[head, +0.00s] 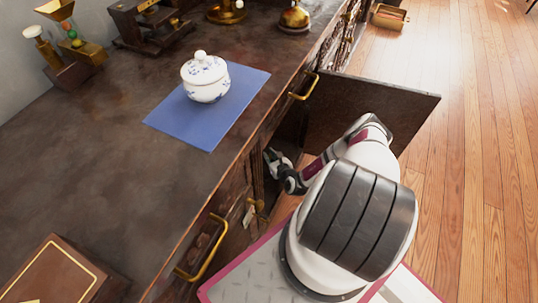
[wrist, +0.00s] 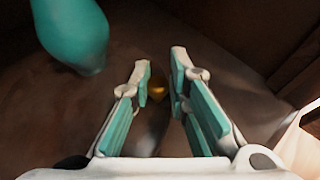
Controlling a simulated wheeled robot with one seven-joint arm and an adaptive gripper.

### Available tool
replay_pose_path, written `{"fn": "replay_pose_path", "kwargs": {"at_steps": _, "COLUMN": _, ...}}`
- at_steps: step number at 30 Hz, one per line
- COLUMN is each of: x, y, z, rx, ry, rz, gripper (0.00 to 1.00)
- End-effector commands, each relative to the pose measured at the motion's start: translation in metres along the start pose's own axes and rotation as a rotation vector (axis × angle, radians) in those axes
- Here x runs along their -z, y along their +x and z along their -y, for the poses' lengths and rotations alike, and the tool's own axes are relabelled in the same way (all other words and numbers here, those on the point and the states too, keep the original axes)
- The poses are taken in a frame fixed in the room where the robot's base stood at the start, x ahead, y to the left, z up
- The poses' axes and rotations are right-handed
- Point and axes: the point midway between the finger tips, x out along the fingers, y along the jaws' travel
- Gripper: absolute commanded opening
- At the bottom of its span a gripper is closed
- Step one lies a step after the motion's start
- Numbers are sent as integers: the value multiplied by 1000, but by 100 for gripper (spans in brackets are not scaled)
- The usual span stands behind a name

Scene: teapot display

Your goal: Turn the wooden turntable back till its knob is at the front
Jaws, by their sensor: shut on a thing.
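In the wrist view, a small brass-coloured knob (wrist: 158,88) shows between the fingertips of my gripper (wrist: 158,82), which is shut on it. A brown wooden surface, seemingly the turntable (wrist: 115,68), lies beyond and below the fingers in shadow; its rim is hard to make out. A teal vase (wrist: 75,35) stands at the upper left, apart from my fingers. In the head view my gripper (head: 279,162) is at the opening of the cabinet, under the countertop. The turntable, knob and vase are hidden there.
An open cabinet door (head: 372,108) stands beside my arm on the right. Above, a white lidded pot (head: 206,80) sits on a blue mat (head: 178,124) on the dark counter (head: 105,145). Brass handles (head: 207,258) stick out from the cabinet front.

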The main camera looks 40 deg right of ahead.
Motion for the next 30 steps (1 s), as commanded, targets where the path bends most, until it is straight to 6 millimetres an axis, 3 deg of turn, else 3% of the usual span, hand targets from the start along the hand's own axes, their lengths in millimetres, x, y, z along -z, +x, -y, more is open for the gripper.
{"fn": "replay_pose_path", "kwargs": {"at_steps": 1, "x": 4, "y": -3, "z": -10, "rx": 4, "ry": 17, "rz": -7, "gripper": 0}}
{"fn": "replay_pose_path", "kwargs": {"at_steps": 15, "x": 10, "y": -17, "z": -12, "rx": 192, "ry": 95, "rz": -8, "gripper": 0}}
{"fn": "replay_pose_path", "kwargs": {"at_steps": 30, "x": 11, "y": -22, "z": -14, "rx": 267, "ry": 128, "rz": -8, "gripper": 0}}
